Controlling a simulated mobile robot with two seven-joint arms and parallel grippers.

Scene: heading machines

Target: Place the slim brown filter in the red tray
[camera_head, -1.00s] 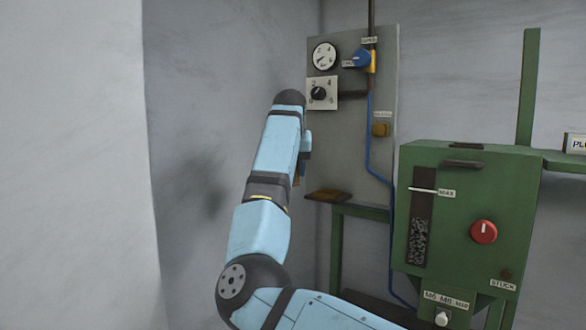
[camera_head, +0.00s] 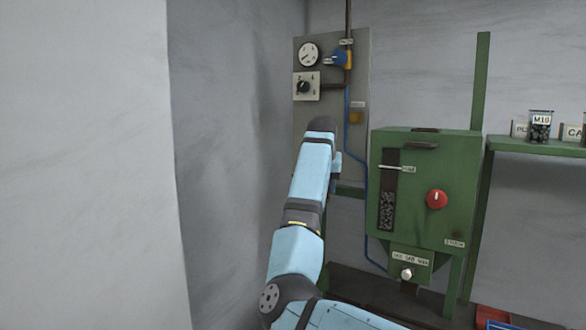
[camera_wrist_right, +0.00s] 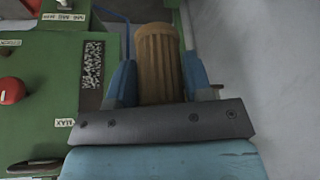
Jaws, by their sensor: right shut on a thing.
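The slim brown filter (camera_wrist_right: 157,55) is a ribbed brown cylinder in the right wrist view. My right gripper (camera_wrist_right: 160,82) is shut on it, with a blue finger on either side. In the head view my right arm hides the gripper and the filter. The red tray (camera_head: 493,316) shows at the bottom right edge of the head view, partly cut off, low down and right of the green machine. The held filter is up and left of it, apart from it. My left gripper is not in view.
The green machine (camera_head: 446,165) with a red knob (camera_head: 437,199) stands right of my arm. A grey panel (camera_head: 360,80) with a gauge (camera_head: 309,54) is behind. A green shelf (camera_head: 540,148) at right bears a labelled jar (camera_head: 540,128). A wall closes the left side.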

